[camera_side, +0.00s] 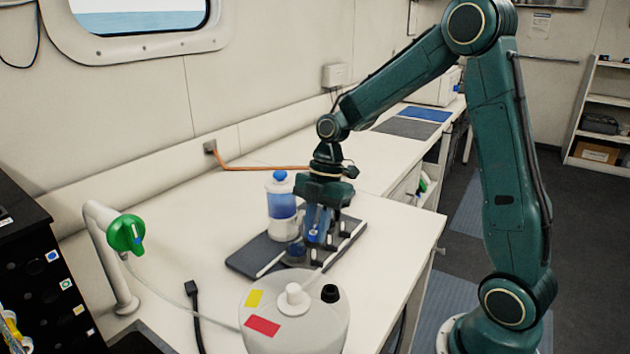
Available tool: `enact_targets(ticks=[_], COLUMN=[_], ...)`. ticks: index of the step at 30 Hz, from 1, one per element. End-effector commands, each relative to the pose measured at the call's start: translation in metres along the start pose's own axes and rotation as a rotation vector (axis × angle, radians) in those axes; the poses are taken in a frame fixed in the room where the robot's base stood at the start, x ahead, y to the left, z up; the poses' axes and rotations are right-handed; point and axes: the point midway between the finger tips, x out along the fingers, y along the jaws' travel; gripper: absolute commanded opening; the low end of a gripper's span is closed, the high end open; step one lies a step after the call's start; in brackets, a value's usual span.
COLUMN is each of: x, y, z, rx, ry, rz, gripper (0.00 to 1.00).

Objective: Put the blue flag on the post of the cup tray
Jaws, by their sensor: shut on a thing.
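The cup tray (243,263) is a dark grey, flat tray with white strips, lying on the white bench. My gripper (317,238) points down over the middle of the tray. It is shut on a small blue piece, which looks like the blue flag (321,222); the fingers hide much of its shape. A dark blue, round cup (294,251) sits on the tray just left of the fingertips. I cannot make out the post; the gripper covers that part of the tray. Whether the blue piece touches the tray is not clear.
A white carboy (293,325) with tubing stands in front. A green-handled tap (126,235) is at left. The bench's right side is clear.

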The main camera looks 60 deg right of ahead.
Motion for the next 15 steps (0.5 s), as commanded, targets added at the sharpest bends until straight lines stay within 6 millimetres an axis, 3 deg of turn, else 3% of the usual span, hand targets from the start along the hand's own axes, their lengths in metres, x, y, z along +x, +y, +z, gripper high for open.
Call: enact_targets(ticks=[15], x=[0.02], y=[-0.001], z=[0.006], rx=[0.0], ry=[-0.001], rz=[-0.001], gripper=[0.07])
